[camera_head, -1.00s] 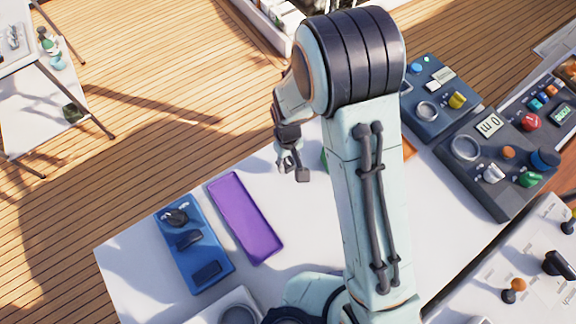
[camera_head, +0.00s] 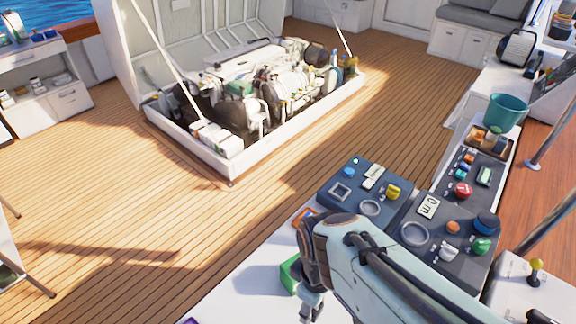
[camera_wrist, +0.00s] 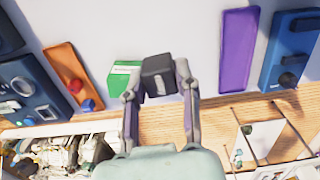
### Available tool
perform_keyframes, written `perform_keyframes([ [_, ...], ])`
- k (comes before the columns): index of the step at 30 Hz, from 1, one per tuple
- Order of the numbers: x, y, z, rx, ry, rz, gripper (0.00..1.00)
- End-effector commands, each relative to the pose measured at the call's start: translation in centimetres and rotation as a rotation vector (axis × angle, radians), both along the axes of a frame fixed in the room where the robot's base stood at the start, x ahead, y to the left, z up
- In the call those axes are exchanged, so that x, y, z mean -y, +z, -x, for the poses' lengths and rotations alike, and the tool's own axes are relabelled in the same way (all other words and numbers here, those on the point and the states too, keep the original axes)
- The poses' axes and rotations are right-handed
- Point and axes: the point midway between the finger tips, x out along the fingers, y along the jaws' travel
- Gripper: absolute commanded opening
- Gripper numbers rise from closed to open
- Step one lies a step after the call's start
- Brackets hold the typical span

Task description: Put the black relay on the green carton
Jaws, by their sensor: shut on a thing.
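The black relay (camera_wrist: 158,74) is held between the two fingers of my gripper (camera_wrist: 160,84) in the wrist view. The green carton (camera_wrist: 123,79) shows just left of the relay in that view, partly behind the left finger. I cannot tell the height gap between relay and carton. In the head view the carton (camera_head: 290,275) lies on the white table, partly hidden by my arm, and my gripper (camera_head: 311,306) is close beside it at the lower edge. The relay cannot be made out in the head view.
An orange tray (camera_wrist: 61,61) with red and blue items lies left of the carton in the wrist view. A purple tray (camera_wrist: 238,50) and a blue tray (camera_wrist: 289,50) lie to the right. Control panels (camera_head: 365,190) stand beyond the carton; white tabletop (camera_head: 245,290) is clear left of it.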

Motion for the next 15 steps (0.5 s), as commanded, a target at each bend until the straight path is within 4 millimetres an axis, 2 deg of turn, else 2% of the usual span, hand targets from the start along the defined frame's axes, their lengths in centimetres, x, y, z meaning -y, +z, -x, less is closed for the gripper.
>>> perform_keyframes([
  [2,1.0,1.3,-0.4,0.005,-0.051,-0.001,0.0],
  [5,1.3,1.5,-1.3,-0.001,-0.076,0.0,0.0],
  [8,1.2,0.5,-3.2,-0.006,-0.08,0.001,0.0],
  [15,0.2,-2.6,-9.9,-0.005,-0.079,0.002,0.0],
])
